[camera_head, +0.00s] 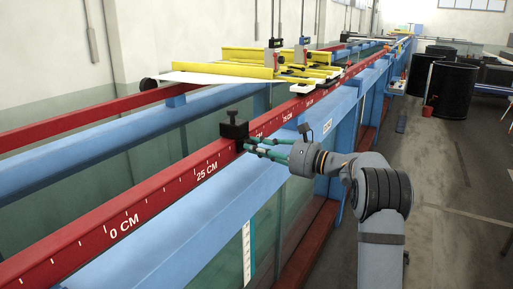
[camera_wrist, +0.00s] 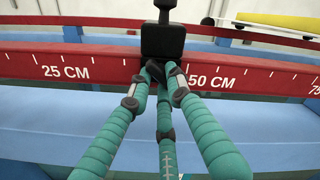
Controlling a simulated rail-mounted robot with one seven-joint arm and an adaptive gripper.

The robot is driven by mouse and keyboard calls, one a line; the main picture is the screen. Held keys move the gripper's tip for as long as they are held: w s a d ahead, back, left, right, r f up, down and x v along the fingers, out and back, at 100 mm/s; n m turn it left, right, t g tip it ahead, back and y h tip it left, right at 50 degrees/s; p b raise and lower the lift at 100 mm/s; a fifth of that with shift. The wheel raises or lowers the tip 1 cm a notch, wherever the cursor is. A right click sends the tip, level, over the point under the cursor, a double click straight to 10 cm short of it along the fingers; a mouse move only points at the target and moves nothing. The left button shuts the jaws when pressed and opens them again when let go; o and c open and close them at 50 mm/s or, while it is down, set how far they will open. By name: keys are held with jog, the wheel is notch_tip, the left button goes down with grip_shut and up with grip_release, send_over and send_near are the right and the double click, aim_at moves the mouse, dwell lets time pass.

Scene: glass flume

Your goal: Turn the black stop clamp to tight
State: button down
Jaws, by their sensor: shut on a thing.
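The black stop clamp (camera_head: 234,129) sits on the red scale rail (camera_head: 200,170), past the 25 CM mark. In the wrist view the clamp (camera_wrist: 163,41) is a black block with a dark knob on top, between the 25 CM and 50 CM labels. My gripper (camera_head: 252,147) reaches it from the right with teal fingers. In the wrist view my gripper (camera_wrist: 164,74) has its dark fingertips drawn together at the clamp's near lower side, shut on it. The fingertips hide the part they grip, so I cannot tell how tight the clamp is.
A carriage with yellow bars and a white board (camera_head: 225,75) stands on the rails farther along. Blue flume beams (camera_head: 215,205) run below the rail. Black barrels (camera_head: 451,90) and a red bucket (camera_head: 428,111) stand on the floor at the right.

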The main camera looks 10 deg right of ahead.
jog(key=shift+s+a+r+m+p, duration=0.1)
jog(key=shift+m+p, duration=1.1)
jog(key=shift+m, duration=1.6)
jog(key=shift+s+a+r+m+p, duration=0.1)
jog(key=shift+m+p, duration=1.05)
jog(key=shift+m, duration=1.65)
jog(key=shift+f, duration=0.1)
jog(key=c, duration=1.6)
grip_release()
jog(key=shift+c, duration=0.2)
jog(key=shift+o, duration=0.3)
jog(key=shift+d, duration=0.15)
